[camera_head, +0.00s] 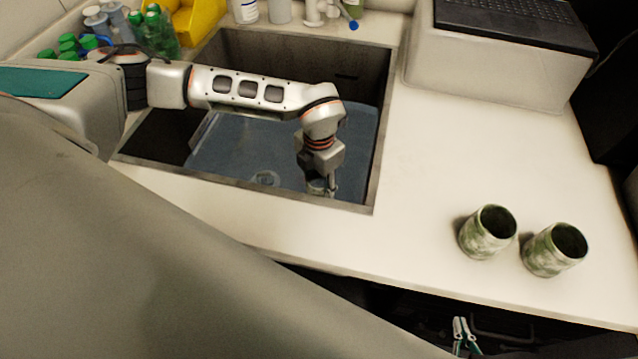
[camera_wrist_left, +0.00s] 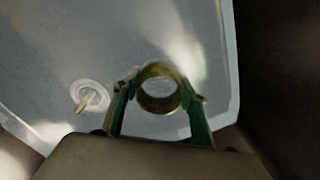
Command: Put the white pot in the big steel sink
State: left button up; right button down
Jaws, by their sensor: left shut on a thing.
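My left gripper (camera_head: 325,180) reaches down inside the big steel sink (camera_head: 372,190), near its front right. It is shut on a small round pot (camera_head: 317,187), pale and partly hidden by the fingers in the head view.
Two mottled white-green pots (camera_head: 488,232) (camera_head: 554,250) stand on the counter (camera_head: 440,160) right of the sink. A laptop (camera_head: 515,22) lies on a white box (camera_head: 490,72) at the back right. Green bottles (camera_head: 158,35) and a yellow object (camera_head: 200,18) stand behind the sink. The drain (camera_head: 265,178) is left of my left gripper.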

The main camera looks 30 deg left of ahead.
pick_arm(q)
jog(key=shift+f, duration=0.15)
jog(key=o, duration=1.1)
jog(key=shift+o, duration=0.2)
notch_tip(320, 180, up, 12)
jog(key=p, duration=0.1)
jog(key=shift+r, duration=0.2)
